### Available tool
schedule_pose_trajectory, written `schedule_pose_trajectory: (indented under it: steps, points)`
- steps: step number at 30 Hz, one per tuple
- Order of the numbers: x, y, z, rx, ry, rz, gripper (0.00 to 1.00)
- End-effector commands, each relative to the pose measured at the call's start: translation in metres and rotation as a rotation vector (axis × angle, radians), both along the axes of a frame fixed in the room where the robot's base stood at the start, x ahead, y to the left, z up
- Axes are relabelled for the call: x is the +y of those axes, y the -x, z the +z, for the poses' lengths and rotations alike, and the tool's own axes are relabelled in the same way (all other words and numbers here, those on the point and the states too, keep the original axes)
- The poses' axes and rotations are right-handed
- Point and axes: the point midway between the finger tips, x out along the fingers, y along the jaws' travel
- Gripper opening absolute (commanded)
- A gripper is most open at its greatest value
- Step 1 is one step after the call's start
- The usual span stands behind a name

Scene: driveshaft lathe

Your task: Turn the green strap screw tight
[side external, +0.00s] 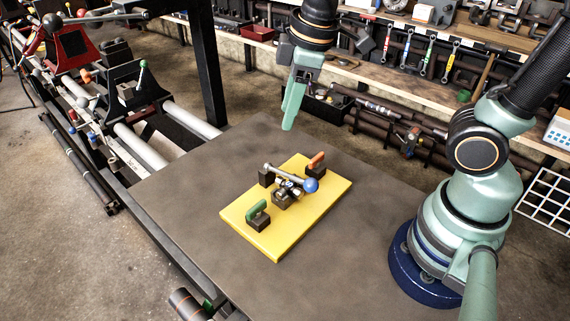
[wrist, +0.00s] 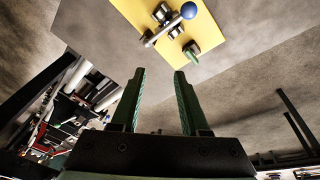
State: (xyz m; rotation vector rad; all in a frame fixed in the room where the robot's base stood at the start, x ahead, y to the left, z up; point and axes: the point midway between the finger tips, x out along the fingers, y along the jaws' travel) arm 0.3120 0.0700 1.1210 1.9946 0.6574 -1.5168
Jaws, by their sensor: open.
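The green strap screw (side external: 258,210) has a rounded green handle on a dark block, at the near left end of the yellow board (side external: 255,239). In the wrist view the green strap screw (wrist: 191,50) shows at the board's edge. My gripper (side external: 289,127) hangs in the air above the far part of the table, apart from the board. In the wrist view my gripper (wrist: 160,72) has its two green fingers spread, with nothing between them.
A metal rod with a blue ball (side external: 311,186) lies over the middle of the board. An orange handle (side external: 317,160) on a dark block stands at the board's far end. The grey table (side external: 190,195) around the board is clear. A black post (side external: 207,60) rises behind.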

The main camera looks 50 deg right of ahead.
Motion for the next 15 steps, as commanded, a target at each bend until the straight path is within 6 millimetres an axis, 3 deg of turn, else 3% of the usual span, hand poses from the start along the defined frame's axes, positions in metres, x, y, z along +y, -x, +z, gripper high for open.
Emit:
schedule_pose_trajectory:
  steps: [6,10,15]
  points:
    - [0.056,-0.008,-0.029,0.138,0.106,0.503,0.45]
    - [0.077,-0.008,-0.042,0.187,0.138,0.701,0.45]
    - [0.088,-0.008,-0.050,0.213,0.154,0.810,0.45]
